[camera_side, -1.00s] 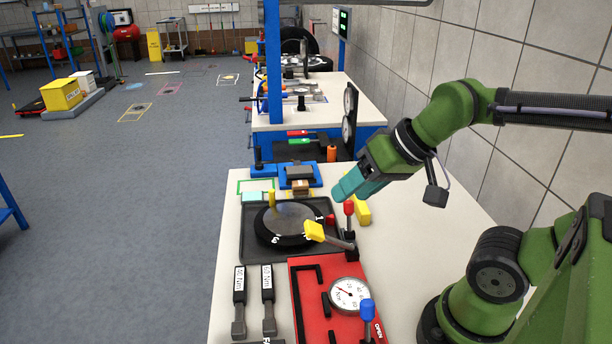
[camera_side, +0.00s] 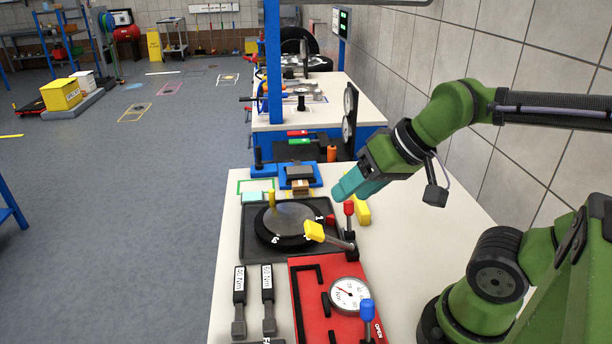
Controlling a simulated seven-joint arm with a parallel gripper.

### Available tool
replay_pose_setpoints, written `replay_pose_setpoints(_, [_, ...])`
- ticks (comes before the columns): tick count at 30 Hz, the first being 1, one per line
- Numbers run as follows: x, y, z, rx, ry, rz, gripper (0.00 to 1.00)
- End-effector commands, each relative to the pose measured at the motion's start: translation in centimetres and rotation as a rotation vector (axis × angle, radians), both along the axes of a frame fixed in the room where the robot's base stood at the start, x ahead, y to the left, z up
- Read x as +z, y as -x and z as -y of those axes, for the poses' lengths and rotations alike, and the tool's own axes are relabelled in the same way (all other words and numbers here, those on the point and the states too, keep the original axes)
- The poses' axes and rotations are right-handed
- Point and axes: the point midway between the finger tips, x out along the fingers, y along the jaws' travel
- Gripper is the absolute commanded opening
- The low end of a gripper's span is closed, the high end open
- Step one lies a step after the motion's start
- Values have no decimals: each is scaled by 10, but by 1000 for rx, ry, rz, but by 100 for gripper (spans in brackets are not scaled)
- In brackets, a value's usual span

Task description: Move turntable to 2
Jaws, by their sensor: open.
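The turntable (camera_side: 289,222) is a dark round disc with a grey top and white marks on its rim. It lies on a black square tray (camera_side: 250,252) on the white bench. A yellow upright peg (camera_side: 271,200) stands at its far left edge. The rim marks are too small to read surely. My gripper (camera_side: 343,190), with teal fingers, is open above and to the right of the turntable, apart from it. Nothing shows between the fingers, though the view is from the side. A yellow-ended lever (camera_side: 315,231) reaches over the turntable's right front edge.
A red-knobbed lever (camera_side: 349,210) stands right of the tray. A red panel (camera_side: 312,306) with a dial (camera_side: 349,294) and a blue-knobbed lever (camera_side: 367,310) lies in front. Blue fixtures (camera_side: 298,178) stand behind. Bare bench lies to the right.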

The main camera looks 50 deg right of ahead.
Motion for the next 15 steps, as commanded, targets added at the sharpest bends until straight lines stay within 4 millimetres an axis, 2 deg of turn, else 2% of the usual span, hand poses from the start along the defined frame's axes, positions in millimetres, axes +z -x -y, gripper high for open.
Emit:
replay_pose_setpoints(10, [0, 0, 0, 0, 0, 0, 51])
replay_pose_setpoints(12, [-1, 0, 0, -1, 1, -3, 44])
replay_pose_setpoints(15, [-10, -3, 1, -5, 0, -45, 44])
